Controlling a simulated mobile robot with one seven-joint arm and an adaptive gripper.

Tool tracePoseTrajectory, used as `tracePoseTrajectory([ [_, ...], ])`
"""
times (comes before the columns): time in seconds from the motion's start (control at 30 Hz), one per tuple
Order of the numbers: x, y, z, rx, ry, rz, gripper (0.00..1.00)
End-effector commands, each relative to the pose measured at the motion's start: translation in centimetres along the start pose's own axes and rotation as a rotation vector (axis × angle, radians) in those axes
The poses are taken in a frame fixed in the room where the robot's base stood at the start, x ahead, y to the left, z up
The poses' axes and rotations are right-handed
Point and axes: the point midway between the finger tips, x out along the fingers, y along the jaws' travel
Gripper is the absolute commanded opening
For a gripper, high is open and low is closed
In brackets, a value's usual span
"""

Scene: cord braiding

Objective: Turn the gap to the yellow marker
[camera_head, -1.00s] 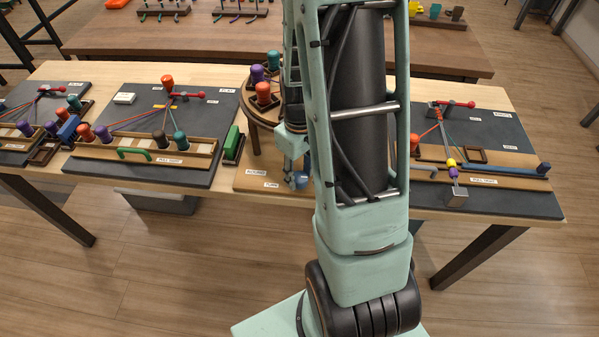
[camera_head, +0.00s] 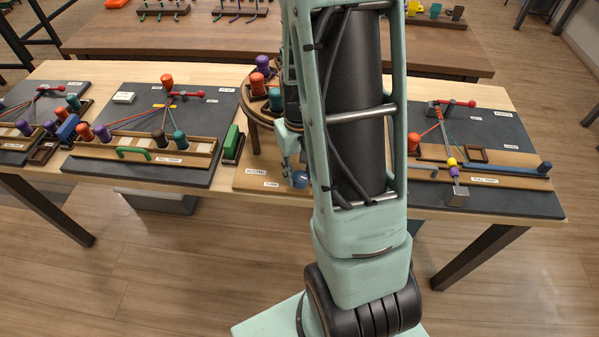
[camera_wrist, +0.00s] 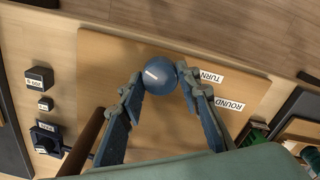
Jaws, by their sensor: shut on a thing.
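My gripper (camera_head: 293,168) is shut on a blue ball knob (camera_head: 300,180) at the board's front. In the wrist view the blue ball knob (camera_wrist: 158,76) sits between the two fingertips of my gripper (camera_wrist: 161,82). The wooden base board (camera_wrist: 180,125) bears TURN and ROUND labels. I cannot make out the yellow marker or the gap.
A dark board with a green handle (camera_head: 133,154) and a green block (camera_head: 233,143) stand left of the disc. Another board with a yellow bead (camera_head: 451,162) on its cords and a blue bar (camera_head: 501,169) lies to the right. A second table (camera_head: 200,38) stands behind.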

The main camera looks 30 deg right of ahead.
Motion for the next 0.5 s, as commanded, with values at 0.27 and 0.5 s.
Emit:
tracePoseTrajectory([
  [0.27,-0.09,-0.02,-0.08,0.259,0.002,0.000,0.07],
  [0.5,-0.11,-0.01,-0.08,0.456,0.001,0.000,0.07],
])
